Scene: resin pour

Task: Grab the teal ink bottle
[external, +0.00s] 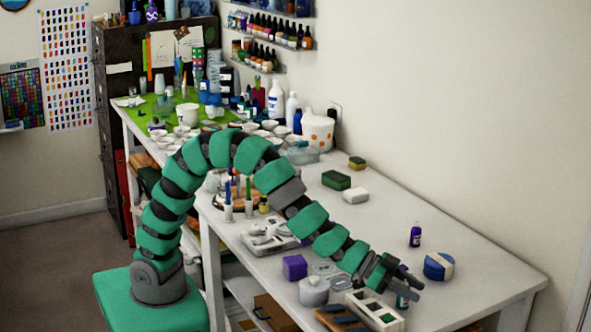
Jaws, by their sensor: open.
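My green segmented arm reaches over the white table. My gripper (411,278) is open above the near right part of the table. A small bottle (402,299) with a bluish body stands just below the gripper, partly hidden by it. It may be the teal ink bottle, but its colour is hard to tell. Whether the fingers are around it or only above it cannot be told. A dark blue-purple bottle (415,237) with a dark cap stands upright farther back, apart from the gripper.
The table's right end (500,285) is clear.

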